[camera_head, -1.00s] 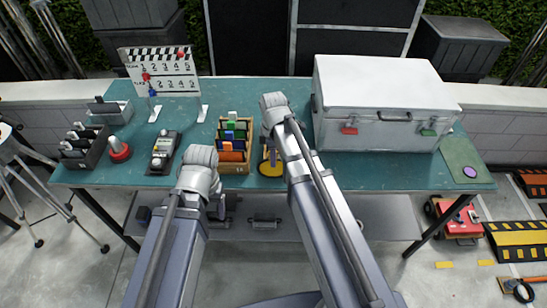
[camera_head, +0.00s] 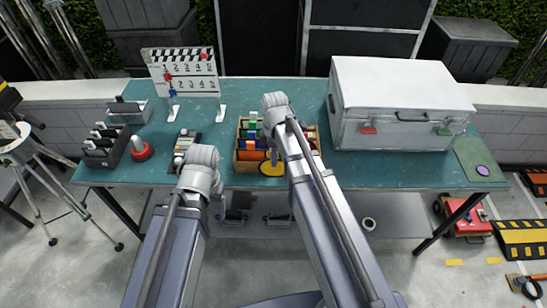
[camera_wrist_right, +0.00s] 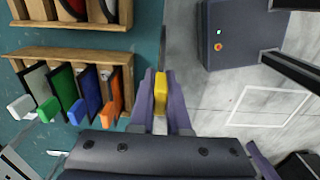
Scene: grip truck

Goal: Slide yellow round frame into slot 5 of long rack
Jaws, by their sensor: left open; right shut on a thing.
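The yellow round frame (camera_head: 272,168) hangs in my right gripper (camera_head: 271,158) at the table's front edge, in front of the wooden rack (camera_head: 244,168). In the right wrist view its yellow tab (camera_wrist_right: 160,92) is between the shut fingers. That rack also shows there (camera_wrist_right: 75,55), left of the gripper and apart from it. White, green, blue and orange tabbed frames (camera_wrist_right: 116,99) stand in it. Part of a second wooden rack (camera_wrist_right: 100,22) shows above it. My left gripper (camera_head: 222,210) is open and low, left of the rack, before the table edge. The right arm partly hides the racks.
A large white case (camera_head: 400,95) stands right of the racks. A lower shelf (camera_head: 385,215) lies under the green table (camera_head: 330,172).

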